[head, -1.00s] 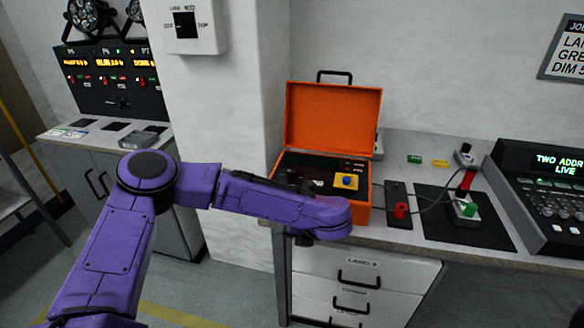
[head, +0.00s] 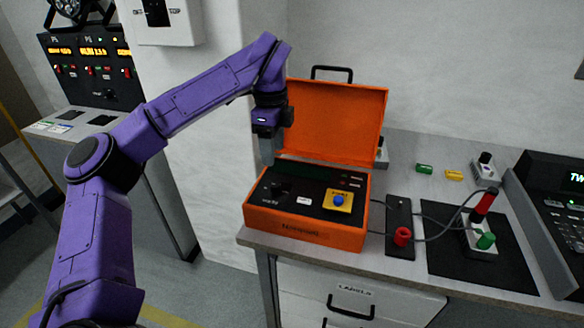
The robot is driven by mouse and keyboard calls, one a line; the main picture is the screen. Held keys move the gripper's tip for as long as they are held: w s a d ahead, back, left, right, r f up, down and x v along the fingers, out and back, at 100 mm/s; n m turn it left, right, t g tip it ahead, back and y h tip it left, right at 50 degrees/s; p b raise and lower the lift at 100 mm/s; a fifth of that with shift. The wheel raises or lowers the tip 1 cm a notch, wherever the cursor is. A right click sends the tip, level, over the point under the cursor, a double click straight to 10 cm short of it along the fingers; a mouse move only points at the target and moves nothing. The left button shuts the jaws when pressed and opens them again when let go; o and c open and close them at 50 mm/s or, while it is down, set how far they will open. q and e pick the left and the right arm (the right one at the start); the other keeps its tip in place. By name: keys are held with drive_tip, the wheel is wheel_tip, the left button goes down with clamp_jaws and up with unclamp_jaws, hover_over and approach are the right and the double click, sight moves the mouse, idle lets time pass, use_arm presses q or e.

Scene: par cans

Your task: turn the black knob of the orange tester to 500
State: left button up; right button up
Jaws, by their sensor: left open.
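The orange tester (head: 305,232) is an open case on the counter, its lid raised at the back. Its dark panel carries a black knob (head: 280,188) at the left and a blue button (head: 339,200) on a yellow plate at the right. The knob's pointer and scale marks are too small to read. My left gripper (head: 267,160) points down above the back left of the panel, apart from the knob. It is open and empty. My right gripper is not in view.
Right of the tester are a black strip with a red plug (head: 402,236), cables, and a black mat (head: 450,255) with red and green plugs.

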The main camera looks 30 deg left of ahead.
sight(276, 184)
use_arm(q)
drive_tip(key=f, duration=0.9)
drive_tip(key=shift+w+f, duration=0.15)
drive_tip(key=shift+w, duration=0.1)
drive_tip(key=shift+s+f, duration=0.15)
drive_tip(key=shift+f, duration=0.3)
clamp_jaws()
